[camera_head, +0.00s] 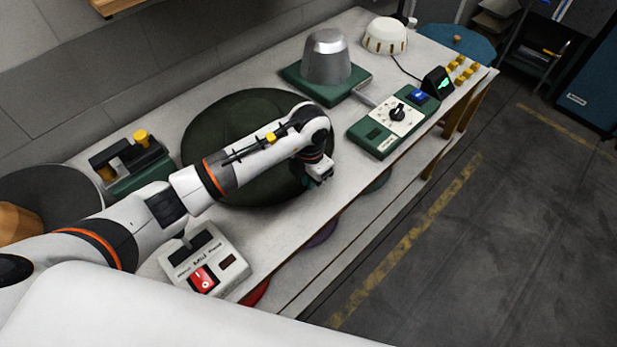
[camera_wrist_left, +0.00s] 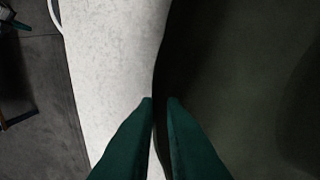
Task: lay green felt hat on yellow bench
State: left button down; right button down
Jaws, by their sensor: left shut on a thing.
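The green felt hat (camera_head: 228,122) is a wide, very dark green round shape over the pale-topped bench (camera_head: 355,190), partly hidden by my left arm. My left gripper (camera_head: 320,179) is at the hat's right edge, near the bench's front side. In the left wrist view, the green fingertips (camera_wrist_left: 161,100) are close together on the edge of the dark brim (camera_wrist_left: 215,70). Whether the brim lies flat on the top or is slightly raised cannot be told. No plainly yellow bench shows; this one has yellowish wooden legs (camera_head: 462,112). My right gripper is out of view.
A metal dome on a green base (camera_head: 325,62) and a control box (camera_head: 390,128) stand right of the hat. A switch box (camera_head: 205,262) is at the near left, a green device (camera_head: 130,165) at the left. The floor (camera_head: 480,240) is clear at right.

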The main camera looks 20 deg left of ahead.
pick_arm(q)
jog(key=shift+f+b, duration=0.5)
jog(key=shift+f, duration=0.05)
jog(key=c, duration=1.4)
grip_release()
jog(key=shift+c, duration=0.2)
notch_tip(320, 180, up, 12)
jog(key=b, duration=0.2)
jog(key=shift+s, duration=0.15)
